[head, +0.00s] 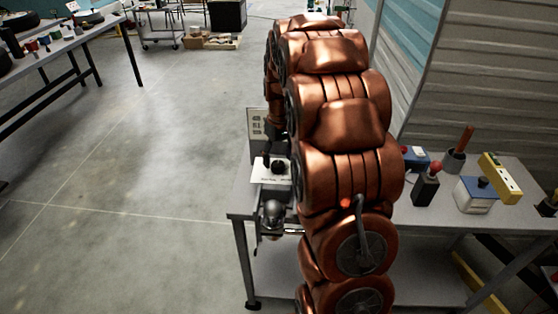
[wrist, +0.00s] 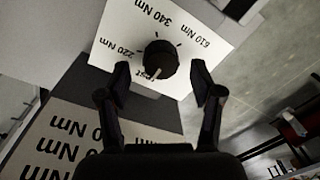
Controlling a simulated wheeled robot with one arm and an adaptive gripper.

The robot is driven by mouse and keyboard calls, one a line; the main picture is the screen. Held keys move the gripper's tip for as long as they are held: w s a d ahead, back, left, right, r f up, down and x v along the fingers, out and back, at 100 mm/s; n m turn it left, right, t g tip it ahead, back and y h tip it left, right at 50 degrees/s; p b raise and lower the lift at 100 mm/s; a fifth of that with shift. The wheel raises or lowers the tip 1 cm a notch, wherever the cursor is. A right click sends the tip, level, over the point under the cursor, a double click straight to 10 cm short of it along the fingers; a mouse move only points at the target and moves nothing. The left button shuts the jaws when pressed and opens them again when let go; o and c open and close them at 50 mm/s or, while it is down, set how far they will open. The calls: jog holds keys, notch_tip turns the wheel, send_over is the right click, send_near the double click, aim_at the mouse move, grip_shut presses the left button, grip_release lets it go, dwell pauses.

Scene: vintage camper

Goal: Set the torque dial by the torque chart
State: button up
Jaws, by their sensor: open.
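The torque dial is a black round knob (wrist: 160,57) on a white plate (wrist: 205,62). The plate is marked 220 Nm, 340 Nm, 610 Nm and rest, upside down in the wrist view. The knob's white pointer line is at the rest mark. My gripper (wrist: 161,84) is open, with one finger on either side just below the knob; I cannot tell whether they touch it. The torque chart (wrist: 68,142) shows at lower left with several Nm values, partly cut off. In the head view, the chart (head: 257,124) stands behind the white dial plate (head: 268,172).
Open floor lies left.

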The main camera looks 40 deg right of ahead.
jog(key=shift+f, duration=1.1)
jog(key=c, duration=1.1)
jog(key=shift+c, duration=0.2)
